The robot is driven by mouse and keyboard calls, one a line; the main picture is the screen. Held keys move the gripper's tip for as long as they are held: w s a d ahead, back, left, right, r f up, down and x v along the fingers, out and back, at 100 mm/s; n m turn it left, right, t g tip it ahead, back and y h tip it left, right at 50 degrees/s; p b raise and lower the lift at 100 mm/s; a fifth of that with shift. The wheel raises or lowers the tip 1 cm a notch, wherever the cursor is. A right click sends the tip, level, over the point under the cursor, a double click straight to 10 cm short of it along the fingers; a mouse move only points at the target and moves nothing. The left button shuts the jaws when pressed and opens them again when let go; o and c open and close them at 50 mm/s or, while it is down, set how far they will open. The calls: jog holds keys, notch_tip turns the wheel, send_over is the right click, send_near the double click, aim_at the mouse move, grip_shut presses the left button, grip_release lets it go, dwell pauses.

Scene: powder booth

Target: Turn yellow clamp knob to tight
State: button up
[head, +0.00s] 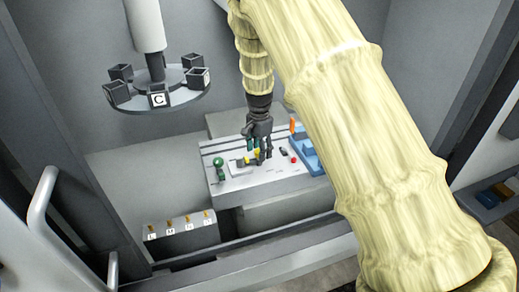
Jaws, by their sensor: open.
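My gripper (258,142) hangs from the end of my cream-sleeved arm, pointing down over a light fixture plate (234,185) inside the booth. Its fingers are dark with green parts and stand apart. A small yellow piece (257,155), which looks like the yellow clamp knob, shows between and behind the fingers. The fingers hide part of it, and I cannot tell whether they touch it. The knob's markings and its turned position are too small to read.
A green-topped knob (218,163) stands left on the plate, and a red button (293,160) sits right. A blue holder (305,150) is beyond it. A round carousel (180,99) with black cups hangs upper left. A grey box (184,240) with lettered tags stands front left.

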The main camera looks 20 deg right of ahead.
notch_tip(320, 180, up, 12)
dwell(0.6)
